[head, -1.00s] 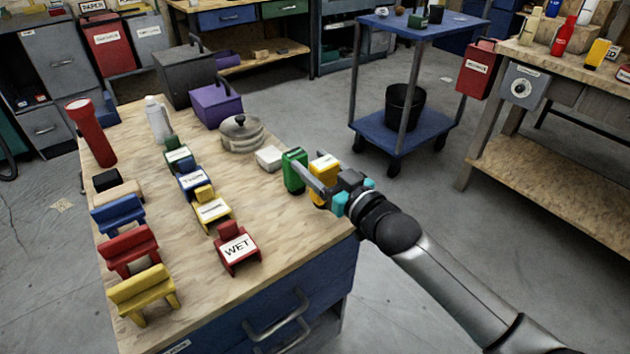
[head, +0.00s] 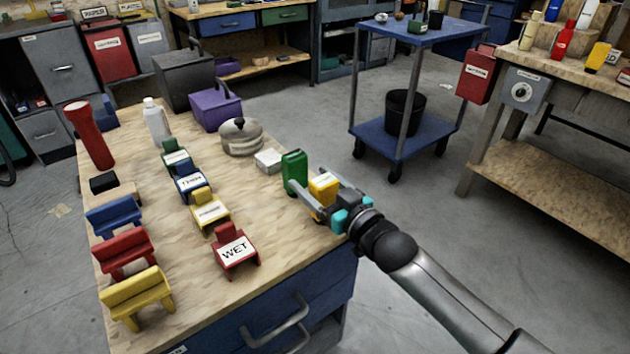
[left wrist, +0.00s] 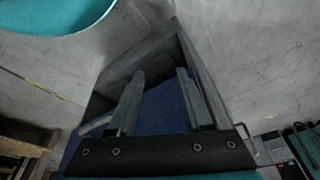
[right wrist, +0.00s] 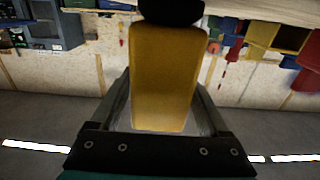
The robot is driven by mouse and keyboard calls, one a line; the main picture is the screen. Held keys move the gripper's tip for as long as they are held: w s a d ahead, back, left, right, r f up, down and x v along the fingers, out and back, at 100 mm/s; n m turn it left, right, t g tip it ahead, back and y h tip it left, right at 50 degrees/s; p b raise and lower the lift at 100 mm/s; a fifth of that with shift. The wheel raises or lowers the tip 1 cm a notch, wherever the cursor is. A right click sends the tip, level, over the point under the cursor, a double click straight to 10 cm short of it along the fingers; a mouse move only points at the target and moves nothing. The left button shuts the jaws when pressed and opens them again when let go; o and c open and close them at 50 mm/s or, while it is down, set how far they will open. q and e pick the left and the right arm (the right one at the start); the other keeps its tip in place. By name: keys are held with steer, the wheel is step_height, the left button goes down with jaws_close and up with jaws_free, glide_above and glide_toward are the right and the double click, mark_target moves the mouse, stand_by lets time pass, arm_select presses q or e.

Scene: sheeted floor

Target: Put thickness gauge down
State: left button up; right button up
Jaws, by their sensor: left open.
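In the right wrist view the gauge (right wrist: 165,75) is yellow with a black end and sits between both fingers. My right gripper (head: 314,192) is shut on its sides. I cannot tell whether the gauge touches the worktop. My left gripper is outside the head view; in the left wrist view it (left wrist: 158,75) is open and empty.
The worktop (head: 290,235) is bare in front. Labelled blocks, including a red one marked WET (head: 236,250), stand further left. A blue cart (head: 420,32) is behind.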

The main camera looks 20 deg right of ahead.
steer(key=shift+o, duration=0.8)
